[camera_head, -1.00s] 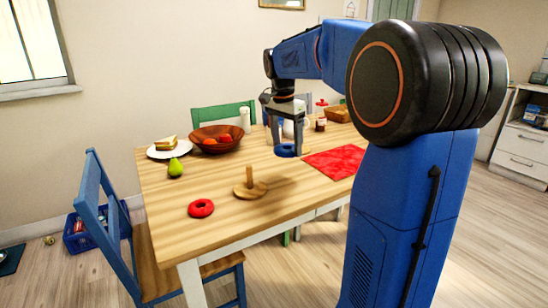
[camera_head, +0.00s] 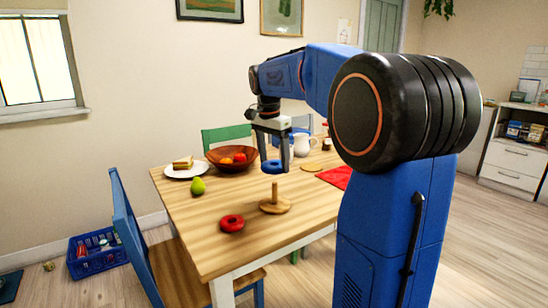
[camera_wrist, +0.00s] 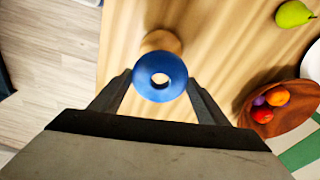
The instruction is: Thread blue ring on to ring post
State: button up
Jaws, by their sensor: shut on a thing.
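The blue ring (camera_head: 272,167) is held between the fingers of my gripper (camera_head: 275,168), above the table. The ring post (camera_head: 275,193) is a wooden peg on a round wooden base, standing upright on the table. In the head view the ring is just above the peg's top, apart from it. In the wrist view the blue ring (camera_wrist: 160,94) sits between both fingertips, with its hole facing the camera. The post's round base (camera_wrist: 161,40) shows partly beyond the ring. The peg is hidden there, so exact alignment is unclear.
A red ring (camera_head: 232,223) lies on the table (camera_head: 195,225) front left of the post. A green pear (camera_head: 198,186), a plate with a sandwich (camera_head: 179,172) and a wooden fruit bowl (camera_head: 222,163) are to the left. A red cloth (camera_head: 338,178) lies to the right.

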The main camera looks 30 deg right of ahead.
aim_at(275, 182)
jog(key=shift+f, duration=2.95)
jog(key=o, duration=1.1)
notch_tip(275, 182, up, 17)
jog(key=a, duration=0.2)
jog(key=shift+s, duration=0.25)
jog(key=shift+r, duration=0.1)
